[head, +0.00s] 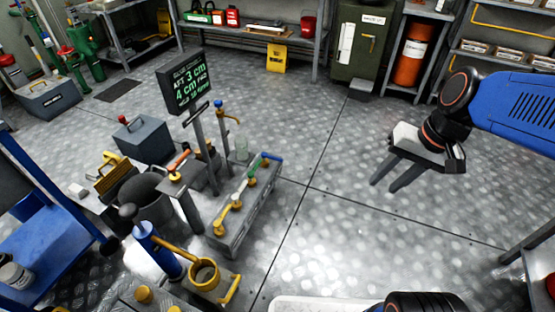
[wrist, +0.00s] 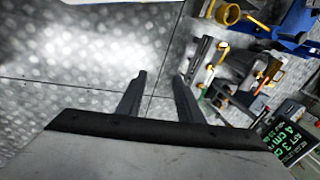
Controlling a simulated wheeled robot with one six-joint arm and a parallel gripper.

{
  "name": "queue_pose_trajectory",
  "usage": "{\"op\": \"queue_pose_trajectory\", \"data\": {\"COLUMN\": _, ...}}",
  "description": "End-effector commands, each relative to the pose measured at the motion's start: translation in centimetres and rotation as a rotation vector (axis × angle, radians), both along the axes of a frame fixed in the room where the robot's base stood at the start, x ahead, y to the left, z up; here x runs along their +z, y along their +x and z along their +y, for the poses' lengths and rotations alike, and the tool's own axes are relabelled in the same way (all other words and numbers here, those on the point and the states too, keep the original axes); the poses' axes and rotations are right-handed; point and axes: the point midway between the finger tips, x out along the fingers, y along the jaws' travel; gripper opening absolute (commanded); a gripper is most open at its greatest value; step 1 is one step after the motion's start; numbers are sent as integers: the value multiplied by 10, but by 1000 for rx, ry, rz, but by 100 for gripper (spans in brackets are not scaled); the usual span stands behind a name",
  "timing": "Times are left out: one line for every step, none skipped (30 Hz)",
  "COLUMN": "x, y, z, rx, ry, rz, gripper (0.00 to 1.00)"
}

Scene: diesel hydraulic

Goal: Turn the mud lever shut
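A low grey manifold block (head: 243,220) stands on the floor left of centre in the head view. It carries a row of small valve levers: a blue one (head: 271,156) at the far end, a green one (head: 243,186), and a yellow one (head: 220,226) nearest. An orange-handled lever (head: 179,161) stands on a post to their left. No label shows which is the mud lever. My gripper (head: 382,187) is open and empty, well right of the levers, above bare floor. The wrist view shows its two fingers (wrist: 161,77) apart with nothing between them.
A sign (head: 186,82) reading "AFT 3 cm" stands behind the levers. A blue hand pump with a yellow cup (head: 205,274) stands in front. A blue cart (head: 45,245) is at left, shelves and an orange cylinder (head: 412,54) behind. The floor (head: 330,235) between gripper and block is clear.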

Motion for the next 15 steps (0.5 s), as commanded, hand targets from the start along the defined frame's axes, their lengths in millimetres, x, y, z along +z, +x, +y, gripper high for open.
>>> {"op": "queue_pose_trajectory", "data": {"x": -5, "y": 8, "z": 7, "rx": -16, "ry": 33, "rz": 42, "gripper": 33}}
{"op": "queue_pose_trajectory", "data": {"x": -6, "y": 13, "z": 11, "rx": -26, "ry": 52, "rz": 64, "gripper": 33}}
{"op": "queue_pose_trajectory", "data": {"x": -9, "y": 19, "z": 17, "rx": -39, "ry": 79, "rz": 92, "gripper": 33}}
{"op": "queue_pose_trajectory", "data": {"x": -11, "y": 24, "z": 21, "rx": -51, "ry": 99, "rz": 113, "gripper": 33}}
{"op": "queue_pose_trajectory", "data": {"x": -13, "y": 29, "z": 25, "rx": -61, "ry": 118, "rz": 136, "gripper": 33}}
{"op": "queue_pose_trajectory", "data": {"x": -15, "y": 35, "z": 30, "rx": -75, "ry": 144, "rz": 165, "gripper": 33}}
{"op": "queue_pose_trajectory", "data": {"x": -17, "y": 40, "z": 35, "rx": -86, "ry": 164, "rz": 186, "gripper": 33}}
{"op": "queue_pose_trajectory", "data": {"x": -19, "y": 45, "z": 39, "rx": -98, "ry": 183, "rz": 207, "gripper": 33}}
{"op": "queue_pose_trajectory", "data": {"x": -22, "y": 52, "z": 44, "rx": -114, "ry": 210, "rz": 237, "gripper": 33}}
{"op": "queue_pose_trajectory", "data": {"x": -24, "y": 56, "z": 48, "rx": -125, "ry": 228, "rz": 259, "gripper": 33}}
{"op": "queue_pose_trajectory", "data": {"x": -26, "y": 62, "z": 52, "rx": -137, "ry": 248, "rz": 280, "gripper": 33}}
{"op": "queue_pose_trajectory", "data": {"x": -29, "y": 69, "z": 57, "rx": -154, "ry": 274, "rz": 307, "gripper": 33}}
{"op": "queue_pose_trajectory", "data": {"x": -32, "y": 74, "z": 61, "rx": -166, "ry": 292, "rz": 328, "gripper": 33}}
{"op": "queue_pose_trajectory", "data": {"x": -34, "y": 80, "z": 65, "rx": -177, "ry": 312, "rz": 350, "gripper": 33}}
{"op": "queue_pose_trajectory", "data": {"x": -38, "y": 87, "z": 70, "rx": -194, "ry": 338, "rz": 378, "gripper": 33}}
